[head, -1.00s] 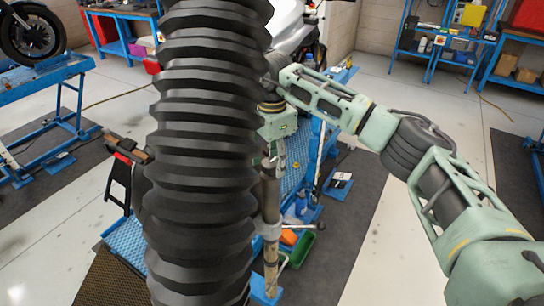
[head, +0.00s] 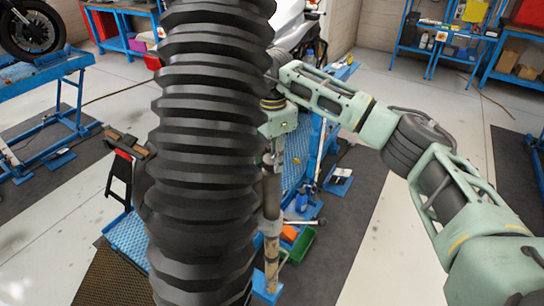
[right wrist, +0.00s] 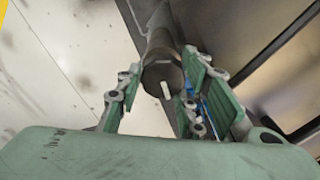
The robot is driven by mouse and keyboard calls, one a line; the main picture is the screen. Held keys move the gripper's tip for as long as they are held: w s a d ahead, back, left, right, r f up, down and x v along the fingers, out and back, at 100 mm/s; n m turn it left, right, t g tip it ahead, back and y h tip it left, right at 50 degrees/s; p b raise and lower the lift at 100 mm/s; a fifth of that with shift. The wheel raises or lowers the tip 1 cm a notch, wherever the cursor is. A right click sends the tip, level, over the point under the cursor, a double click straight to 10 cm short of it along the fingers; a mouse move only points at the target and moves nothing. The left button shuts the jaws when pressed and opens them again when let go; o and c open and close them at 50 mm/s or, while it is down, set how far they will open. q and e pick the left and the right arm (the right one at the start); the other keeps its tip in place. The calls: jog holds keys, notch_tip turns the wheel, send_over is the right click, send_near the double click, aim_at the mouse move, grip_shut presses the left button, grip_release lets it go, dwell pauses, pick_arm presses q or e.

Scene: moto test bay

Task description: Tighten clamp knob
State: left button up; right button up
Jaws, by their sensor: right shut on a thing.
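My right gripper (right wrist: 160,92) shows in the right wrist view with its green fingers on both sides of a dark round knob (right wrist: 158,75). The knob has a white mark on its face, and the gripper is shut on it. In the head view the right gripper (head: 274,152) points down above a grey upright post (head: 271,195) by the blue bench. The large black bellows hides part of the wrist there, and I cannot make out the knob in that view. My left gripper is not in view.
The blue lift bench (head: 294,168) stands behind the post, with a white motorcycle (head: 292,22) at its far end. A green tray (head: 302,246) and an orange item (head: 288,234) lie low beside the post. Another blue lift (head: 45,70) stands at left.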

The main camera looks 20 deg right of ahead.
jog(key=shift+s+f+m+b, duration=0.15)
jog(key=shift+f+m+b, duration=0.1)
jog(key=shift+m+b, duration=0.15)
jog(key=m+b, duration=0.1)
jog(key=m, duration=0.1)
jog(key=shift+f+m+b, duration=0.1)
jog(key=shift+m+b, duration=0.2)
jog(key=shift+b, duration=0.1)
jog(key=m+b, duration=0.1)
jog(key=m, duration=0.1)
jog(key=shift+a+m, duration=0.1)
jog(key=shift+m, duration=0.3)
jog(key=m+b, duration=0.1)
jog(key=m, duration=0.2)
jog(key=shift+a+m+b, duration=0.1)
jog(key=shift+m+b, duration=0.2)
jog(key=shift+b, duration=0.05)
jog(key=m+b, duration=0.1)
jog(key=m, duration=0.5)
jog(key=shift+a+b, duration=0.1)
jog(key=shift+b, duration=0.3)
jog(key=m+b, duration=0.1)
jog(key=m, duration=0.5)
jog(key=shift+w, duration=0.2)
jog(key=shift+a+m, duration=0.1)
jog(key=shift+m, duration=0.2)
